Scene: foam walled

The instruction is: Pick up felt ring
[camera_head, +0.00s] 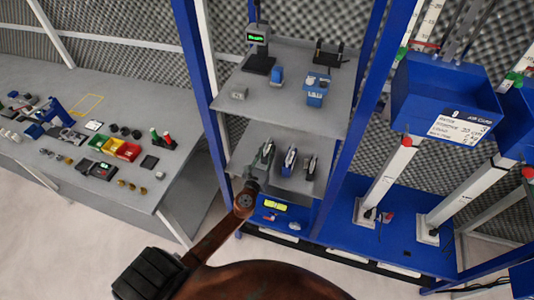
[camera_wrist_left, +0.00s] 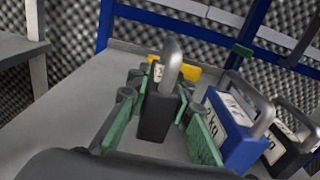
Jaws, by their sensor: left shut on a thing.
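I cannot make out a felt ring in either view. My left gripper (camera_wrist_left: 158,118) has green-padded fingers on both sides of a dark block-shaped weight (camera_wrist_left: 155,122) with a silver loop handle. It is shut on this weight, which stands upright at the lower shelf. In the head view my left gripper (camera_head: 262,160) is at the left end of a row of weights, reaching in from below. My right gripper is not in view.
A blue weight (camera_wrist_left: 232,135) and a black weight (camera_wrist_left: 288,145) stand close on the right. A yellow object (camera_wrist_left: 182,70) lies behind. The grey shelf (camera_wrist_left: 75,105) is bare on the left. A blue post (camera_head: 196,70) edges the rack. A cluttered workbench (camera_head: 130,185) stands left.

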